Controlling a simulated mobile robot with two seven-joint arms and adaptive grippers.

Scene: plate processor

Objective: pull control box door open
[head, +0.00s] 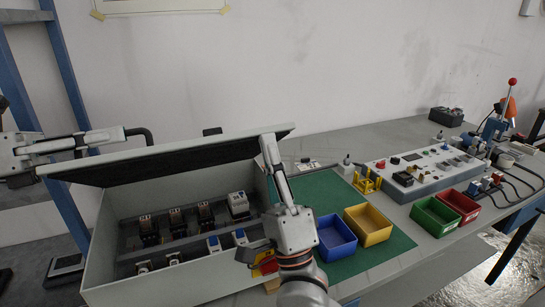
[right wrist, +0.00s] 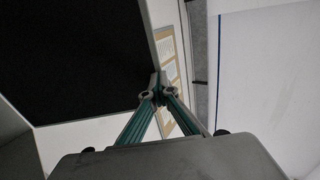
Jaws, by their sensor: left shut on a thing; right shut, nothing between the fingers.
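The grey control box (head: 98,262) stands at the left of the table in the head view, its inside with several switches and relays in sight. Its door (head: 210,146) is raised along the far side, dark inner face towards me. My left gripper (head: 122,134) is shut on the black door handle (head: 147,133) behind the door's upper left edge. My right gripper (head: 266,138) is shut and empty, its fingers at the door's right end; contact cannot be told. In the right wrist view its fingertips (right wrist: 158,88) meet beside the dark door face (right wrist: 75,55).
Blue (head: 334,250) and yellow (head: 368,238) bins stand on a green mat (head: 312,188) right of the box. Green (head: 434,226) and red (head: 470,204) bins and a control panel (head: 425,175) lie further right. A blue frame post (head: 68,70) rises at the left.

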